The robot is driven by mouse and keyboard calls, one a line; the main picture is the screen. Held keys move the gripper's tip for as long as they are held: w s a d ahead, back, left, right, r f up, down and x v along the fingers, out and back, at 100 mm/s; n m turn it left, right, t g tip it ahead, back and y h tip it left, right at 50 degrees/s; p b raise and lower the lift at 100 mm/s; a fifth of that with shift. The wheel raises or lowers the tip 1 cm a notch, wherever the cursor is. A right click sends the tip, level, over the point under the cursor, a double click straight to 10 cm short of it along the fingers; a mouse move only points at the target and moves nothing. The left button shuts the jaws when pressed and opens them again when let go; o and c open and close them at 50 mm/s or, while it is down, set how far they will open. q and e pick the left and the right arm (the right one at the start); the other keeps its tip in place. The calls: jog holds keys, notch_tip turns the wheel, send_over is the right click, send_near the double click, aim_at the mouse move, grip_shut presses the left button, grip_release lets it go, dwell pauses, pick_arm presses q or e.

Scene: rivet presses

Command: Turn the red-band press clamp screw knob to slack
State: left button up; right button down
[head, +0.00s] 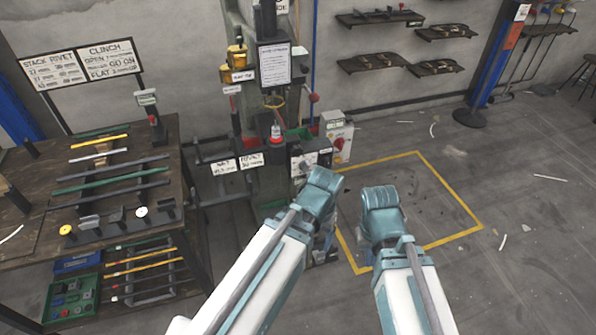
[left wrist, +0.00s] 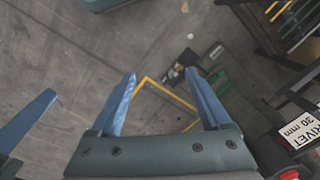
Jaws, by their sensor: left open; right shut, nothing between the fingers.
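The green rivet press (head: 268,185) stands in the middle of the head view, its top cut off. A red cap (head: 275,140) and a red ball-ended lever (head: 313,97) show on it. I cannot tell which part is the clamp screw knob, and no red band is clear. My left gripper (head: 320,192) is in front of the press's lower right side; in the left wrist view (left wrist: 160,75) its two blue fingers are spread with nothing between them. My right gripper (head: 381,213) is to its right, over the floor, shut and empty, its fingertips mostly hidden.
A workbench (head: 120,160) with coloured bars is at the left, with a green crate (head: 72,298) below. A grey control box (head: 337,135) with a red knob stands beside the press. The yellow-outlined floor area (head: 455,195) at the right looks clear. Wall shelves (head: 372,62) are behind.

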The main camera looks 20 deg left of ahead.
pick_arm(q)
jog(key=w+a+f+t+b, duration=0.1)
jog(key=w+a+f+b, duration=0.15)
jog(key=f+b, duration=0.6)
jog(key=w+a+f+b, duration=0.1)
jog(key=a+f+b, duration=0.3)
jog(key=f+b, duration=0.45)
jog(key=m+t+y+b, duration=0.3)
jog(key=m+t+y, duration=0.85)
jog(key=m, duration=1.85)
send_near(298, 153)
jog(key=w+a+t+h, duration=0.1)
jog(key=w+a, duration=0.2)
jog(key=w+a+t+h, duration=0.1)
jog(key=w+a, duration=0.2)
jog(key=shift+w+a+f+t, duration=0.15)
jog(key=shift+w+a+t, duration=0.1)
jog(key=shift+w, duration=0.05)
